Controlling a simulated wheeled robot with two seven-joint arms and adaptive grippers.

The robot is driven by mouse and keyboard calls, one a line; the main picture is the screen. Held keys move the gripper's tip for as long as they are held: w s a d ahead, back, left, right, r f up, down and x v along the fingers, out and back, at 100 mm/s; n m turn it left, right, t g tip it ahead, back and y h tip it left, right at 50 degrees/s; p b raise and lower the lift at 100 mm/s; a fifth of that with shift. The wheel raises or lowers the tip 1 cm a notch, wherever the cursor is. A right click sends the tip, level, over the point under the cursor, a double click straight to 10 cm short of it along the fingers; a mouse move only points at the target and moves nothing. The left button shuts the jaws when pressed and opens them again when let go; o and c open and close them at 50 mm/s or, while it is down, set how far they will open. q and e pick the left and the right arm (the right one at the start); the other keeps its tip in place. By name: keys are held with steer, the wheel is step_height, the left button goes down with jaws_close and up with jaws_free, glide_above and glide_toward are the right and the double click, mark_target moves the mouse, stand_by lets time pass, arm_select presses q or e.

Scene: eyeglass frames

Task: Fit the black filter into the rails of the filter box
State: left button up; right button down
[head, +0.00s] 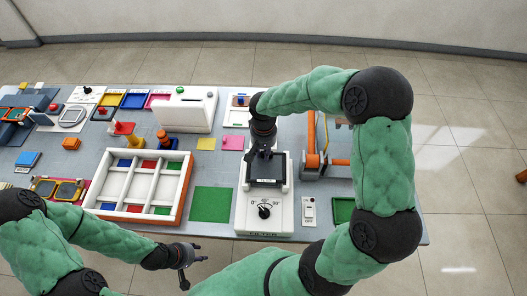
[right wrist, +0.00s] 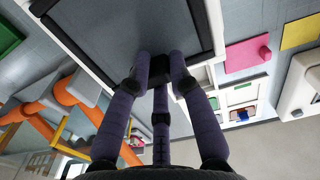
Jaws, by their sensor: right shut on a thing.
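The white filter box (head: 264,213) stands at the table's front, right of centre, with an angle dial (head: 264,210) on its front part. My right gripper (head: 264,152) is over the rear of the box, pointing down. In the right wrist view its fingers (right wrist: 161,68) are shut on a small dark tab of the black filter (right wrist: 155,66). A grey panel with black edges lies beyond the tab, within the white box edges. Whether the filter sits fully in the rails cannot be told. My left gripper (head: 190,262) is empty and open near the table's front edge.
A compartment tray (head: 183,205) with coloured pads and a green mat (head: 211,204) lie left of the box. A small white switch (head: 309,211) and an orange-grey device (head: 315,150) stand to its right. A white slotted box (head: 187,112) is behind.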

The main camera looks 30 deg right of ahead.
steer(key=shift+f, duration=0.3)
stand_by(0.5)
steer(key=c, duration=1)
jaws_free()
steer(key=shift+c, duration=0.2)
steer(key=shift+r, duration=0.1)
step_height(320, 180, up, 12)
